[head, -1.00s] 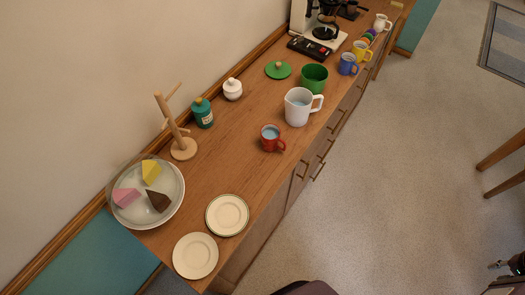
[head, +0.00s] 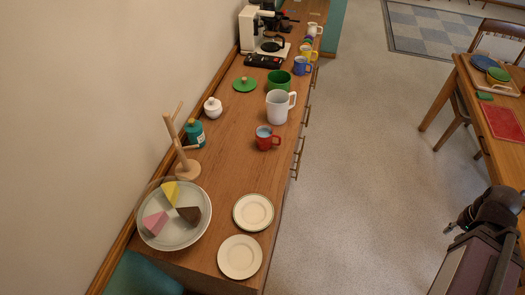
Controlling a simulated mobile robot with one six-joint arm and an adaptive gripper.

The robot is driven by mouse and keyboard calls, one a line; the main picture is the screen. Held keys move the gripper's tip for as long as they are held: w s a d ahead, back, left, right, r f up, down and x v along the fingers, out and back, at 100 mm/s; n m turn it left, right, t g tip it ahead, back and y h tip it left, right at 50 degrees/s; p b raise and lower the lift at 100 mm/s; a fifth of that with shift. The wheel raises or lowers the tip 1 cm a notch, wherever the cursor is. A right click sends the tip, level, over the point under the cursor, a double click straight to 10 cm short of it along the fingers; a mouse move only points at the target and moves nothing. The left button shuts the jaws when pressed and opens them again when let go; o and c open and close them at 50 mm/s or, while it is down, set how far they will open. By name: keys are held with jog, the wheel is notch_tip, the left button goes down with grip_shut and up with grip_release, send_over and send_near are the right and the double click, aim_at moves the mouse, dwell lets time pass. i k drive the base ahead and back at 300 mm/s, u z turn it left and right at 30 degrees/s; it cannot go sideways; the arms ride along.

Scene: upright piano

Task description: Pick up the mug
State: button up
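A red mug (head: 265,140) with a pale blue inside stands upright on the wooden sideboard, its handle to the right. Other mugs stand farther back along the right side: a blue mug (head: 301,66), a yellow mug (head: 307,52) and a white mug (head: 314,30). A large white jug (head: 279,106) stands just behind the red mug. Dark parts of my arm show at the lower right, far from the sideboard. A small dark tip (head: 452,227) there may be my gripper; its fingers are not clear. Nothing of mine touches the mugs.
On the sideboard (head: 228,172) are a green pot (head: 279,80), green lid (head: 244,84), wooden mug tree (head: 187,166), teal bottle (head: 195,132), cake platter (head: 160,241), two plates (head: 240,257) and a coffee maker (head: 262,35). A table (head: 470,95) stands right; the floor between is clear.

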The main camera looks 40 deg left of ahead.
aim_at(264, 136)
jog(key=k, duration=0.7)
jog(key=u, duration=1.55)
jog(key=i, duration=0.5)
jog(key=z, duration=0.25)
